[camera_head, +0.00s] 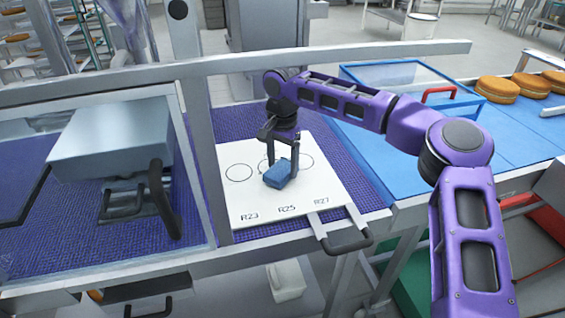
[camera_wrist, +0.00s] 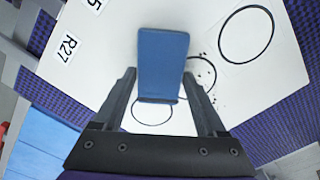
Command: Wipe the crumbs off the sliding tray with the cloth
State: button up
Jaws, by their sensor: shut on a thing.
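The white sliding tray (camera_head: 245,203) lies on the purple mesh belt, marked R23, R25 and R27 with drawn black circles; it also shows in the wrist view (camera_wrist: 110,60). The blue cloth (camera_head: 279,174) is a folded block between the fingers of my gripper (camera_head: 281,172), over the middle of the tray. In the wrist view the cloth (camera_wrist: 162,62) sits between my fingertips (camera_wrist: 158,80). I cannot tell whether it touches the tray. Dark crumbs (camera_wrist: 205,85) lie beside the cloth, near and inside the middle circle. The cloth and fingers hide part of the tray.
A black tray handle (camera_head: 345,243) sticks out at the front edge. A metal upright (camera_head: 198,150) and a grey metal box (camera_head: 115,138) stand left of the tray. A clear-lidded blue bin (camera_head: 400,85) with a red handle and several round cakes (camera_head: 497,90) are at the right.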

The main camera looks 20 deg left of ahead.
jog(key=shift+f, duration=0.35)
jog(key=shift+w+a+r+p, duration=0.2)
jog(key=shift+w+a+p, duration=0.3)
jog(key=shift+w, duration=0.2)
jog(key=shift+w+a+f, duration=0.1)
jog(key=shift+w+a, duration=0.4)
jog(key=shift+w, duration=0.35)
jog(key=shift+w+a+f, duration=0.1)
jog(key=shift+w+a, duration=0.35)
jog(key=shift+w, duration=0.35)
jog(key=shift+w+a+f, duration=0.1)
jog(key=shift+w+a, duration=0.4)
jog(key=shift+w, duration=0.35)
jog(key=shift+w+a+r, duration=0.1)
jog(key=shift+w+a, duration=0.35)
jog(key=shift+w, duration=0.3)
jog(key=shift+w+a, duration=0.45)
jog(key=shift+w, duration=0.25)
jog(key=shift+a, duration=0.1)
jog(key=shift+s+a, duration=0.4)
jog(key=shift+a, duration=0.15)
jog(key=shift+s+f+b, duration=0.1)
jog(key=shift+f+b, duration=0.15)
jog(key=shift+b, duration=0.5)
jog(key=s+b, duration=0.1)
jog(key=b, duration=0.4)
jog(key=shift+s+d, duration=0.1)
jog(key=shift+d, duration=0.3)
